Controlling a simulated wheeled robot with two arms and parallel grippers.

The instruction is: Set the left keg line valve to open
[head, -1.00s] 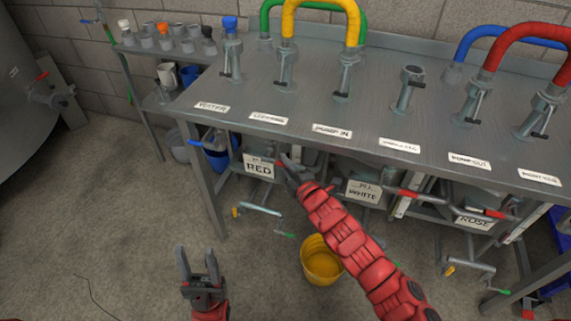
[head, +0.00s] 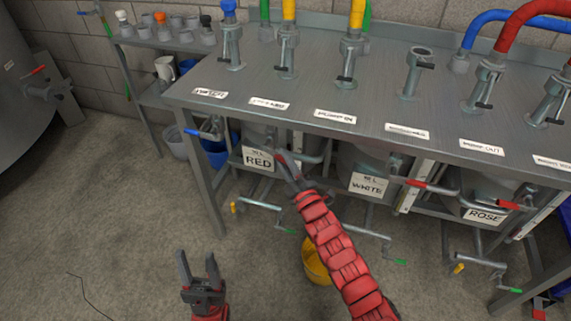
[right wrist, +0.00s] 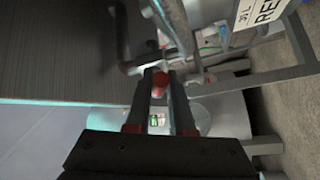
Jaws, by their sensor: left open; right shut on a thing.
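The left keg line valve is at the keg labelled RED (head: 258,161) under the table. Its red lever (head: 281,160) shows at the tip of my right gripper (head: 287,168), which is shut on it. In the right wrist view the red end of the lever (right wrist: 160,79) sits between the fingers of my right gripper (right wrist: 160,108). The valve body is mostly hidden by the gripper and in shadow, so I cannot tell the lever's exact angle. My left gripper (head: 199,272) is open and empty, low over the floor.
The steel table (head: 330,85) with several valves and hoses stands above the kegs. Further red levers are at the WHITE keg (head: 416,183) and the ROSE keg (head: 506,204). A yellow bucket (head: 316,262) stands behind my right arm.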

